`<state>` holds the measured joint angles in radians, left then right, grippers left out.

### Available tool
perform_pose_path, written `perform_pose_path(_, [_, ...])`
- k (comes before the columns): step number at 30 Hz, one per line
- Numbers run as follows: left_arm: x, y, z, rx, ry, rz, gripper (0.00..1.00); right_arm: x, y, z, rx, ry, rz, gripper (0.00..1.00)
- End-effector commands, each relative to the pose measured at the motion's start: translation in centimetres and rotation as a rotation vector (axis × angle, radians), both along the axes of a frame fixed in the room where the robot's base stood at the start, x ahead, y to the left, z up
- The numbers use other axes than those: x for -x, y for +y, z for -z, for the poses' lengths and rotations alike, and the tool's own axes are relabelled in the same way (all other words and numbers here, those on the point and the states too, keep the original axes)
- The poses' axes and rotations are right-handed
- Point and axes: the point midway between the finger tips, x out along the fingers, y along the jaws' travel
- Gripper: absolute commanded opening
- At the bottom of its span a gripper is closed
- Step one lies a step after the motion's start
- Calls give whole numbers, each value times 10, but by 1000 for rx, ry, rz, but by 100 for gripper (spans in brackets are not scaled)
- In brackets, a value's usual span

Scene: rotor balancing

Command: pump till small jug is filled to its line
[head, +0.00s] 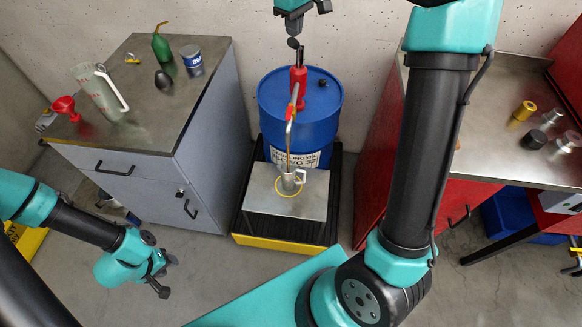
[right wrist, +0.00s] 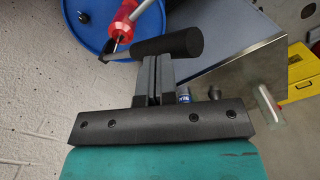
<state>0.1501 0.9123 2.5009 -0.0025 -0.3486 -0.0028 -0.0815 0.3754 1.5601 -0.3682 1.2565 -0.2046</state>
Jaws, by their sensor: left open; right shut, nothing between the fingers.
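The small clear jug (head: 289,184) stands upright on a metal stand (head: 262,203), inside a yellow ring (head: 289,193), under the spout pipe. Its level and line are too small to read. The red pump (head: 298,75) sits on the blue drum (head: 271,100). Its black handle grip (head: 293,43) also shows in the right wrist view (right wrist: 184,43). My right gripper (head: 294,28) is shut and empty right by the handle grip; its fingers (right wrist: 153,68) look close against it, though contact is unclear. My left gripper (head: 167,276) is open and empty over the floor at lower left.
A grey cabinet (head: 140,140) at left bears a large clear jug (head: 96,92), a red funnel (head: 65,107), a green oil can (head: 161,44) and a blue-white tin (head: 192,60). A steel bench (head: 480,150) with small cylinders stands at right. My right arm crosses between.

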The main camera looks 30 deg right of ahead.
Motion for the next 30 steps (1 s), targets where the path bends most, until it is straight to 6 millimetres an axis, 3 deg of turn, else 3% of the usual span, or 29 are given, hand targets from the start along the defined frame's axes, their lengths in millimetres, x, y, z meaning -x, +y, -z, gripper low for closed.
perform_pose_path(30, [0,0,0,0,0,0,43,8,6,39,-1,1,0,0])
